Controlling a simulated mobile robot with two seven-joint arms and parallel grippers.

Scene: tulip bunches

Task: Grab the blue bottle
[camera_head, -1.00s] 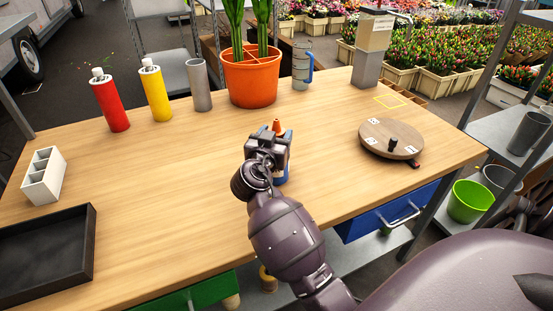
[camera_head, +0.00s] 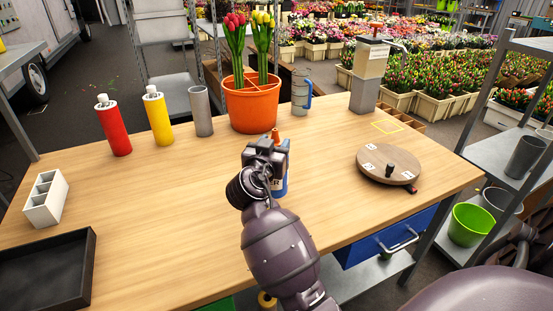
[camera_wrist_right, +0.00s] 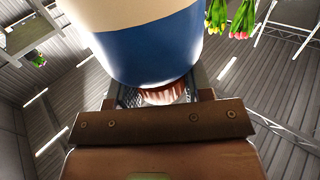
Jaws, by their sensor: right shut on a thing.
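The blue bottle (camera_head: 281,184) with an orange tip is above or at the middle of the wooden table, mostly behind my right gripper (camera_head: 267,152). The gripper is shut on it. Part of a pale label with dark letters shows on its side. In the right wrist view the blue bottle (camera_wrist_right: 150,50) fills the top middle, with a cream band above the blue, close against the gripper. Whether its base is clear of the table is hard to tell. My left gripper is not in view.
Red (camera_head: 114,128) and yellow (camera_head: 157,118) bottles, a grey cylinder (camera_head: 201,112) and an orange tulip pot (camera_head: 251,108) stand along the back. A round wooden turntable (camera_head: 388,162) is at right. A black tray (camera_head: 82,250) and white holder (camera_head: 46,200) are at left.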

